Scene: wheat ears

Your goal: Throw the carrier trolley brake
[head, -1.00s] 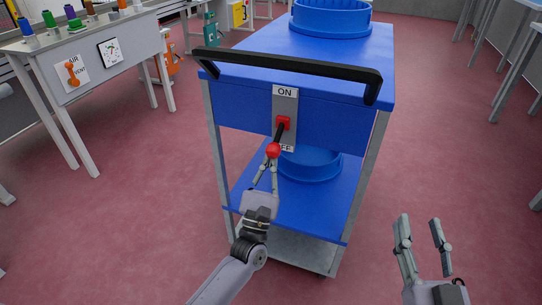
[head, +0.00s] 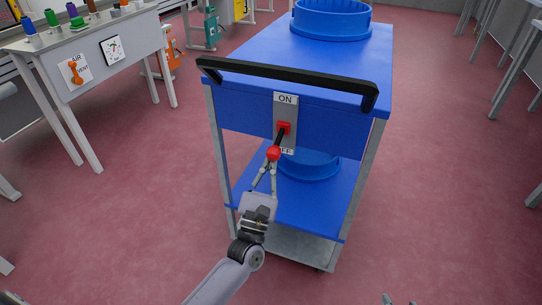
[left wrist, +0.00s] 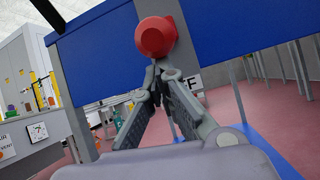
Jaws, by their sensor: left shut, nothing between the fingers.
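The blue carrier trolley (head: 300,74) stands ahead with a black push handle. On its front is a grey brake plate (head: 286,109) marked ON at the top, with a partly hidden label at the bottom. A black brake lever with a red knob (head: 273,153) points down and slightly left; the knob also shows in the left wrist view (left wrist: 156,37). My left gripper (head: 271,164) is shut and empty, its fingertips (left wrist: 156,70) right below the knob. I cannot tell whether they touch it. Only the fingertips of my right gripper (head: 399,301) show, apart, at the bottom edge.
Blue round containers stand on the trolley's top (head: 331,20) and lower shelf (head: 309,170). A grey bench (head: 120,65) with coloured spools is at the left, other tables at the upper right.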

